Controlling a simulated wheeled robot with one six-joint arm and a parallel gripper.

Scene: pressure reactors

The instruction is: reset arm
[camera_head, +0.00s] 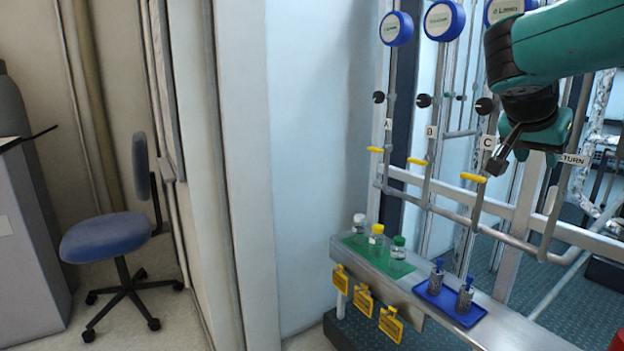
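My green and black arm reaches in from the upper right. My gripper (503,152) hangs in the air in front of the pipe rack near the label C (487,142). It is seen from the side, dark and small, and I cannot tell whether its fingers are open or shut. No object shows in it. It is well above the shelf (510,322) and appears apart from the bottles there.
Pipes carry blue gauges (443,20), black knobs and yellow handles (473,178). The shelf holds bottles on a green mat (362,246) and two small containers on a blue tray (435,297). Yellow tags (362,299) hang in front. A blue chair (106,237) stands left.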

